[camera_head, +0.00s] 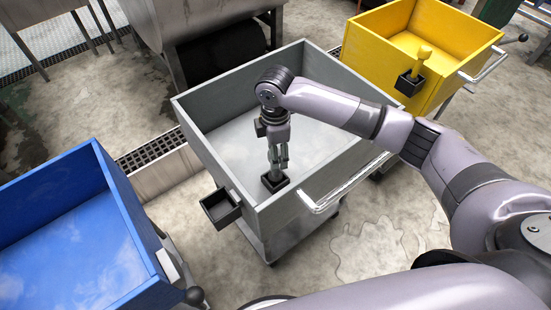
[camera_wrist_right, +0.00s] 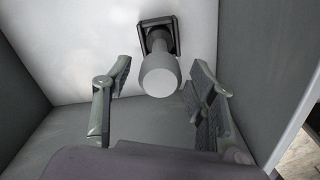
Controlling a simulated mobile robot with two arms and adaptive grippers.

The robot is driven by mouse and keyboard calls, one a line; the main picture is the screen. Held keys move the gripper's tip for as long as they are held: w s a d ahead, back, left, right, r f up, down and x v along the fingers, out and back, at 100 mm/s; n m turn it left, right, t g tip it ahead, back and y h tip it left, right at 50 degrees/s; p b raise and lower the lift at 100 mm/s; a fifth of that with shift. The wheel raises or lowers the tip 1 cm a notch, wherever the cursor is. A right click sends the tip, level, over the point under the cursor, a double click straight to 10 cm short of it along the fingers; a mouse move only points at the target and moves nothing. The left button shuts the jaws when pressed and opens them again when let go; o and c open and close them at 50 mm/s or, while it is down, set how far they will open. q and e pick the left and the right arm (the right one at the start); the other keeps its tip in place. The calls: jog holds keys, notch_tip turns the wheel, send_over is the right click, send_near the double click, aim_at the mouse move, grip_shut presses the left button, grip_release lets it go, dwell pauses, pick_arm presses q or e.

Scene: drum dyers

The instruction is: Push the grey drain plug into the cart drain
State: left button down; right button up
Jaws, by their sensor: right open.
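The grey cart (camera_head: 205,150) stands in the middle of the head view. My right gripper (camera_head: 278,160) reaches down inside it, near its front corner. In the right wrist view the gripper (camera_wrist_right: 160,95) is open, with one finger on each side of the grey drain plug (camera_wrist_right: 160,76). The plug has a round head and a narrower neck that meets a black square drain (camera_wrist_right: 145,42). How deep the plug sits in it is hidden. The drain also shows below the fingers in the head view (camera_head: 275,185). My left gripper is not in view.
An empty black holder (camera_head: 220,208) hangs outside the grey cart's left wall. A metal handle bar (camera_head: 345,188) runs along its front right. A blue cart (camera_head: 75,230) stands at left. A yellow cart (camera_head: 430,45) with a yellow plug (camera_head: 424,53) in a black holder stands at right.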

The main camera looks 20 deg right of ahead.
notch_tip(320, 180, up, 8)
jog(key=shift+f, duration=0.15)
dwell(0.6)
